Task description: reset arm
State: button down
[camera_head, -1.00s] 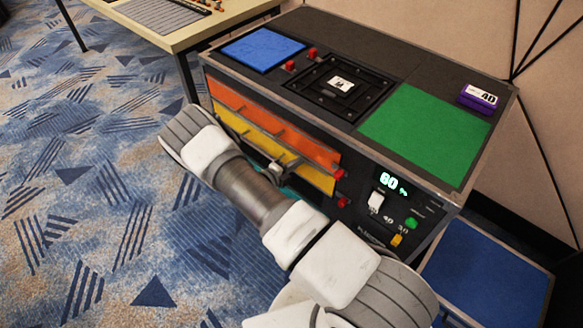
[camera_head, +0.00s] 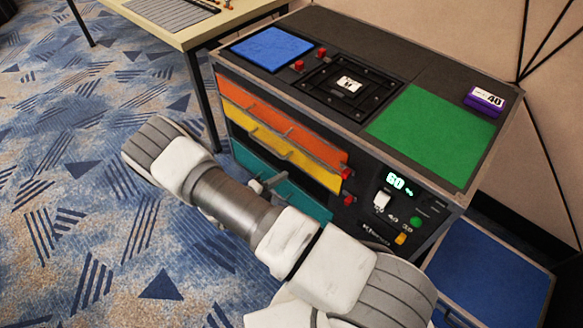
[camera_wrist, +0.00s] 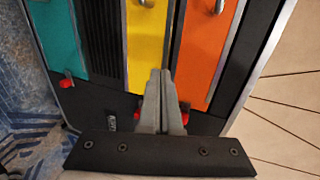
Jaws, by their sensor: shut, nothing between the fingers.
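My gripper shows in the wrist view (camera_wrist: 160,74), with its two grey fingers pressed together and nothing between them. The fingers point toward the front of a dark cabinet, over its yellow drawer (camera_wrist: 147,40). An orange drawer (camera_wrist: 208,50) is to the right and a teal drawer (camera_wrist: 66,38) to the left in that view. In the head view my arm crosses in front of the cabinet and hides part of the teal drawer (camera_head: 305,203). The gripper is mostly hidden there.
The cabinet top (camera_head: 420,62) carries a blue pad (camera_head: 268,48), a green pad (camera_head: 430,135) and a purple box (camera_head: 485,99). Red buttons and a lit display (camera_head: 398,184) are on it. A wooden table (camera_head: 215,22) stands behind left. Patterned carpet (camera_head: 70,190) is open at left.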

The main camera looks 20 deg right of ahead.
jog(key=shift+v, duration=1.15)
jog(key=s+d+r+m+g+y, duration=0.2)
jog(key=r+m, duration=0.6)
jog(key=r, duration=0.1)
jog(key=s+d+r+m+g+y, duration=0.1)
jog(key=s+r+m+g, duration=0.15)
jog(key=r+m, duration=0.5)
jog(key=s+d+r+m+g+y, duration=0.2)
jog(key=r+m+g, duration=0.1)
jog(key=r+m, duration=0.5)
jog(key=s+a+r+m+t+y, duration=0.3)
jog(key=s+r+m+t+y, duration=0.35)
jog(key=s+r+m, duration=1.1)
notch_tip(320, 180, up, 14)
jog(key=w+m+p, duration=0.1)
jog(key=w+p, duration=0.1)
jog(key=p, duration=1.1)
jog(key=shift+g+y+p, duration=0.35)
jog(key=shift+g+y, duration=0.05)
jog(key=shift+y, duration=0.05)
